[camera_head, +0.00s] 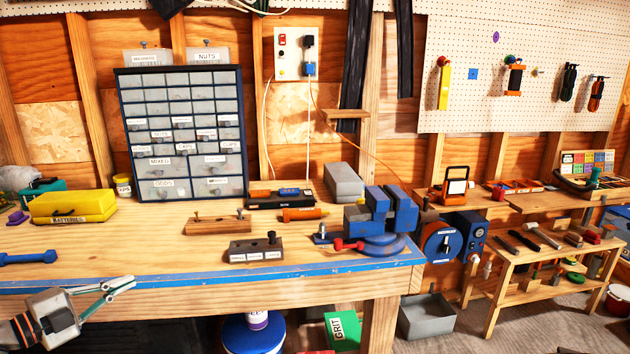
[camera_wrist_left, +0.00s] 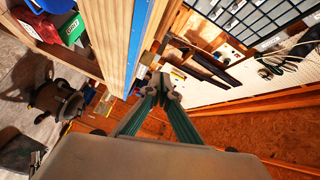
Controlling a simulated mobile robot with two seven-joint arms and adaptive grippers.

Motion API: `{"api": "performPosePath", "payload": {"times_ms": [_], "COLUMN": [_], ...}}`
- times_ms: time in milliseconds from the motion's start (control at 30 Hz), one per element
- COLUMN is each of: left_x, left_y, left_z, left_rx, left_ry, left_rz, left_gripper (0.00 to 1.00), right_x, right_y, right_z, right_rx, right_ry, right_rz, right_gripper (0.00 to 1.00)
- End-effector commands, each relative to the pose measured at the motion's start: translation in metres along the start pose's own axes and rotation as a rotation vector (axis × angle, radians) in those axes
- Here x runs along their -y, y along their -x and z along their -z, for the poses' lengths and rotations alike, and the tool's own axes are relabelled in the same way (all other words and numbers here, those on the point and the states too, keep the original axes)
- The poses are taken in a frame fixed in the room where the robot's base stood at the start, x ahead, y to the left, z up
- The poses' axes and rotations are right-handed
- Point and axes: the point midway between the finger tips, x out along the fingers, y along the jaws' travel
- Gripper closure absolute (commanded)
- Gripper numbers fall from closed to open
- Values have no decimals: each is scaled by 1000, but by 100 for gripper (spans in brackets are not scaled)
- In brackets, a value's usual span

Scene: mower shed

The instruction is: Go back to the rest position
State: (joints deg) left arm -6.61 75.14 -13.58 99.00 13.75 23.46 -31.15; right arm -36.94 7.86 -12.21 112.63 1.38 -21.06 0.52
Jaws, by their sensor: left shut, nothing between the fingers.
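My left gripper (camera_head: 130,284) comes in from the left in the head view, at the front edge of the workbench (camera_head: 130,255). Its fingertips are together, with nothing between them. In the left wrist view the two green fingers of the left gripper (camera_wrist_left: 161,90) meet at their tips, and the bench edge with its blue strip lies beside them. My right gripper is not in view.
A dark blue wrench-like tool (camera_head: 28,258) and a yellow case (camera_head: 73,206) lie on the bench near the left arm. A blue vise (camera_head: 380,220) stands at the right end. A drawer cabinet (camera_head: 185,130) stands behind. A green box (camera_head: 342,331) is below.

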Motion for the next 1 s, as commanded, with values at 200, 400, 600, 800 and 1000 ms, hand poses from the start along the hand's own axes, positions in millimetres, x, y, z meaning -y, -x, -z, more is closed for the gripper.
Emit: {"api": "performPosePath", "payload": {"times_ms": [200,400,600,800,1000], "left_x": [-133,-246,-336,-396,-422], "left_y": [-1,9,25,44,55], "left_z": [32,85,150,211,244], "left_rx": [78,187,322,472,569], "left_ry": [276,549,816,1052,1180], "left_rz": [-51,-97,-132,-152,-159], "left_gripper": [100,100,100,100,100], "right_x": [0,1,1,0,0], "right_y": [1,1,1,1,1], "right_z": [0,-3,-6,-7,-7], "right_rx": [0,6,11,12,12], "right_ry": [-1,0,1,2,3], "right_rz": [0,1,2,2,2], "right_gripper": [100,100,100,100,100]}}
